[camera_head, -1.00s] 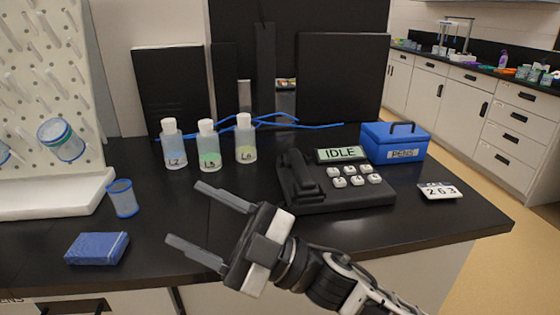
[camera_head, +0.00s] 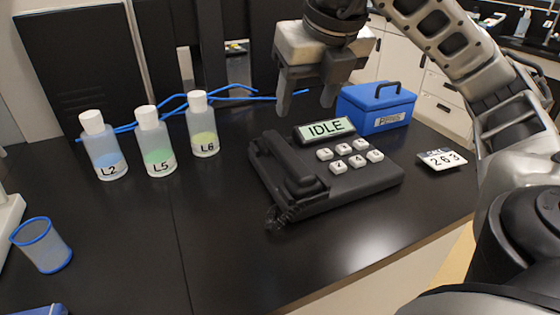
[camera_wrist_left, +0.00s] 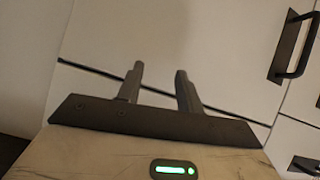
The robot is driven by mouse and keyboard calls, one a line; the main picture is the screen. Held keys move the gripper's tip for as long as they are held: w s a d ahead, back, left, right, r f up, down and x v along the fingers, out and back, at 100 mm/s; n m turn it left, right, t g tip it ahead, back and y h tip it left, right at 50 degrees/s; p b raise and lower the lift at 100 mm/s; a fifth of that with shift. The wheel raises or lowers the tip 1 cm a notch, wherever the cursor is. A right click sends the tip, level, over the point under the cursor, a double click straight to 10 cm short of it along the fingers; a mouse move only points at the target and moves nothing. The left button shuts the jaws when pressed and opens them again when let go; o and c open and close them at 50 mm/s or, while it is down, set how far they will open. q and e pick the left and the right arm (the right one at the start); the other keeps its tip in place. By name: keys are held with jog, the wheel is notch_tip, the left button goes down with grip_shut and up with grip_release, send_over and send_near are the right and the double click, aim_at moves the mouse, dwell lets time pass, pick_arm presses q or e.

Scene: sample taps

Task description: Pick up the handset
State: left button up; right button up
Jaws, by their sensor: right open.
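The black desk phone (camera_head: 345,188) sits on the dark bench, its small screen (camera_head: 325,130) reading IDLE. Its black handset (camera_head: 290,166) lies in the cradle on the phone's left side. My right gripper (camera_head: 306,107) is open and empty, fingers pointing down, above and behind the phone near the screen, apart from the handset. In the left wrist view my left gripper (camera_wrist_left: 160,80) has its two fingers apart with nothing between them, in front of pale cabinet fronts. It does not show in the head view.
Three labelled bottles, L2 (camera_head: 103,150), L5 (camera_head: 156,148) and L6 (camera_head: 203,130), stand left of the phone. A blue box (camera_head: 378,107) and a card reading 263 (camera_head: 442,159) are to the right. A blue-rimmed cup (camera_head: 42,246) stands front left. The bench front is clear.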

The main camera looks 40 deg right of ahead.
jog(key=b, duration=0.2)
send_near(287, 151)
jog(key=x, duration=0.5)
jog(key=shift+d, duration=0.25)
jog(key=shift+a+x, duration=0.15)
jog(key=shift+x, duration=1.15)
jog(key=shift+a+x, duration=0.15)
jog(key=shift+x, duration=1.2)
jog(key=shift+f, duration=0.25)
jog(key=c, duration=1.2)
